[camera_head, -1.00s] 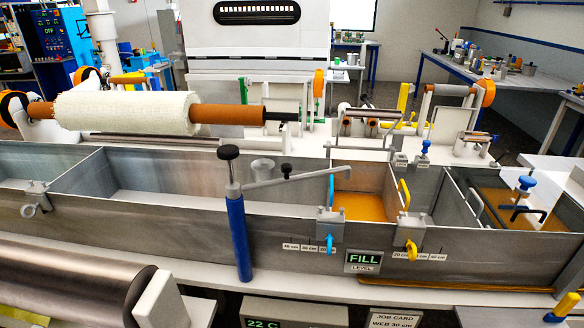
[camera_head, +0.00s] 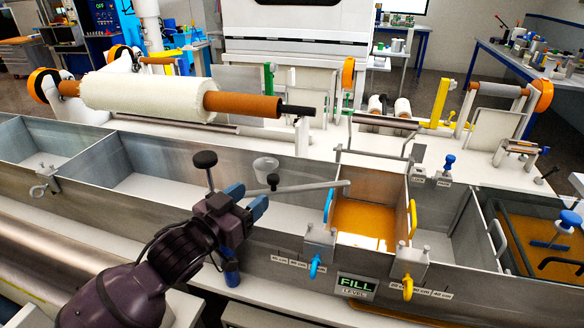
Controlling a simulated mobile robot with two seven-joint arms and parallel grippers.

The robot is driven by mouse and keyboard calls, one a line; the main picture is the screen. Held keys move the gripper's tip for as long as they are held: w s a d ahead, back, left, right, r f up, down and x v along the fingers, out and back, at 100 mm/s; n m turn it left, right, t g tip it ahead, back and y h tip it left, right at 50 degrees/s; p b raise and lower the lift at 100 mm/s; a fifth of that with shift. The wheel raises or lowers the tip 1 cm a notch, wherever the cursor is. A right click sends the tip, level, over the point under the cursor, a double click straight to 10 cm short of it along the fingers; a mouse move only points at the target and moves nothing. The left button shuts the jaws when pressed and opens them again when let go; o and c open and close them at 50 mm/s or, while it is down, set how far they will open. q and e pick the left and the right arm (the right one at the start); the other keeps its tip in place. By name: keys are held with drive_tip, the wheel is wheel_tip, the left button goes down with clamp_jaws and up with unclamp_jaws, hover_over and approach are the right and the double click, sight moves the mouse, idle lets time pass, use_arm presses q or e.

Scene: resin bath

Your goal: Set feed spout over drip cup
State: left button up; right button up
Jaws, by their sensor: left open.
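The feed spout (camera_head: 315,186) is a grey tube reaching right from a blue post (camera_head: 231,272) topped by a black knob (camera_head: 205,159). Its free end is over the left edge of the orange-filled bath compartment (camera_head: 362,222). A smaller black knob (camera_head: 272,180) stands on the spout. The drip cup (camera_head: 265,169) is a small pale cup just behind the spout, left of its free end. My left gripper (camera_head: 248,199) is open, with blue fingertips close to the spout's post end, left of the small knob. It hides part of the post. I cannot tell whether it touches the spout. My right gripper is out of view.
Blue (camera_head: 316,266) and yellow (camera_head: 407,286) clamps sit on the trough's front wall, with blue and yellow handles above. A white roll (camera_head: 145,94) on an orange core lies behind the trough. An empty compartment (camera_head: 165,175) is at left.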

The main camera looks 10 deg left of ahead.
sight(287, 190)
use_arm(q)
drive_tip(key=p+x, duration=0.1)
drive_tip(key=x, duration=0.9)
drive_tip(key=shift+w, duration=0.2)
drive_tip(key=shift+a, duration=0.15)
drive_tip(key=shift+c, duration=0.2)
clamp_jaws()
